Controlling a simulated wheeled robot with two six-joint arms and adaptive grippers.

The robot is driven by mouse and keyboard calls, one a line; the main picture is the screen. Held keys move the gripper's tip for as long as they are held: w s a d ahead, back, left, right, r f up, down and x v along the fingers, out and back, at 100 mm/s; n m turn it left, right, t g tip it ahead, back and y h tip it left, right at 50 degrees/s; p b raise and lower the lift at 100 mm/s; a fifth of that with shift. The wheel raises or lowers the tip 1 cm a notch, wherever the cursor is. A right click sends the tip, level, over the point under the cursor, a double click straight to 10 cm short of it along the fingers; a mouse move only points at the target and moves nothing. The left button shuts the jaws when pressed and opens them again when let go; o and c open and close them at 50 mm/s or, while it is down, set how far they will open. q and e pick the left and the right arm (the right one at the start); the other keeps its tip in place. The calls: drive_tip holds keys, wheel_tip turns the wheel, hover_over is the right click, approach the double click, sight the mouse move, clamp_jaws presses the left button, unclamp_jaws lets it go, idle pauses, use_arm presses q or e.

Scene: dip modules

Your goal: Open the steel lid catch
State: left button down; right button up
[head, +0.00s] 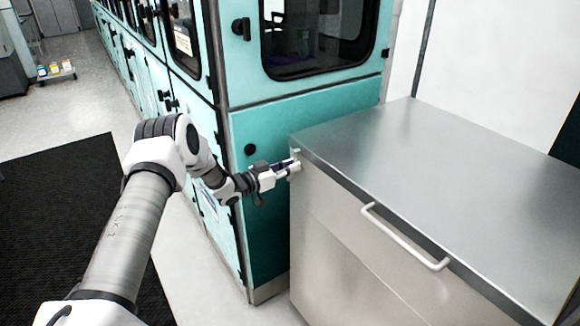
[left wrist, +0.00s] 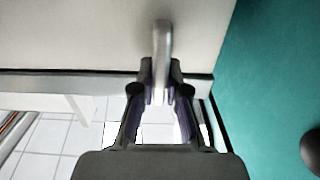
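The steel lid catch (left wrist: 162,50) is a short, pale metal bar in the left wrist view. My left gripper (head: 290,168) reaches this corner from the left. In the left wrist view its two fingertips (left wrist: 162,82) lie one on each side of the catch's lower end and appear closed on it. The chest's lid lies flat and closed. My right gripper is not in view.
A white bar handle (head: 405,237) sticks out from the chest's front. Teal cabinets (head: 262,150) with dark windows stand close to the chest's left side. A dark mat (head: 60,220) lies on the pale floor at left. A low cart (head: 56,72) stands far back.

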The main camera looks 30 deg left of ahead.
use_arm(q)
drive_tip(key=shift+m, duration=0.4)
drive_tip(key=m, duration=0.3)
drive_tip(key=shift+s+d+b, duration=0.1)
drive_tip(key=shift+d+b, duration=0.25)
drive_tip(key=shift+d, duration=0.05)
drive_tip(key=m, duration=0.3)
drive_tip(key=shift+s+d+f+m+b, duration=0.15)
drive_tip(key=shift+d+f+m+b, duration=0.15)
drive_tip(key=shift+m, duration=0.1)
drive_tip(key=m, duration=0.3)
drive_tip(key=shift+s+d+f+m+b, duration=0.1)
drive_tip(key=shift+d+f+m+b, duration=0.15)
drive_tip(key=shift+m+b, duration=0.15)
drive_tip(key=shift+s+d+f+m+b, duration=0.1)
drive_tip(key=shift+f+m+b, duration=0.1)
drive_tip(key=shift+m, duration=0.85)
drive_tip(key=shift+d+f+m+b, duration=0.1)
drive_tip(key=shift+f+m+b, duration=0.1)
drive_tip(key=shift+m, duration=0.85)
drive_tip(key=c, duration=1.2)
unclamp_jaws()
drive_tip(key=shift+o, duration=0.2)
